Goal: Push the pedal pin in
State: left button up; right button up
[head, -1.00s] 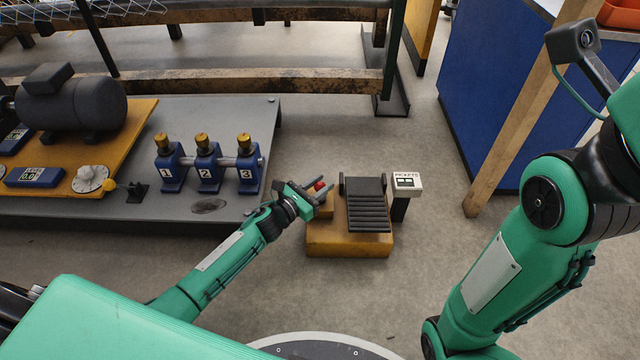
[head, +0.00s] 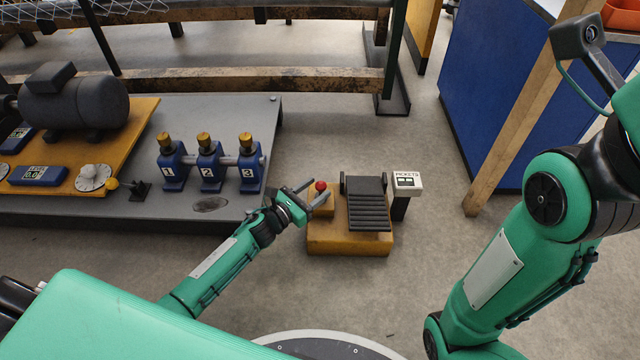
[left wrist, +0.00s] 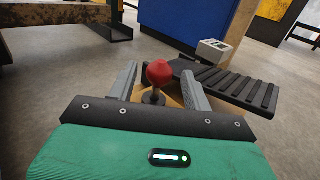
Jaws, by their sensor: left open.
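The pedal pin has a red ball knob (head: 320,186) on a short dark stem. It stands on the yellow block at the left of the black ribbed pedal (head: 368,205). My left gripper (head: 316,192) is open, with its fingers pointing at the knob. In the left wrist view the red knob (left wrist: 160,72) shows between the two grey fingers (left wrist: 162,88), apart from both as far as I can see. The pedal (left wrist: 228,84) lies just right of the fingers. My right gripper is out of view.
The pedal stands on a yellow base (head: 345,243). A white-topped counter box (head: 406,182) on a dark post is right of it. A grey platform (head: 110,212) with blue numbered blocks (head: 209,168) lies left. A wooden post (head: 520,125) leans at right; floor between is clear.

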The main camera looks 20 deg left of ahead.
pick_arm(q)
jog(key=p+v, duration=0.3)
jog(key=v, duration=0.8)
jog(key=shift+p, duration=0.35)
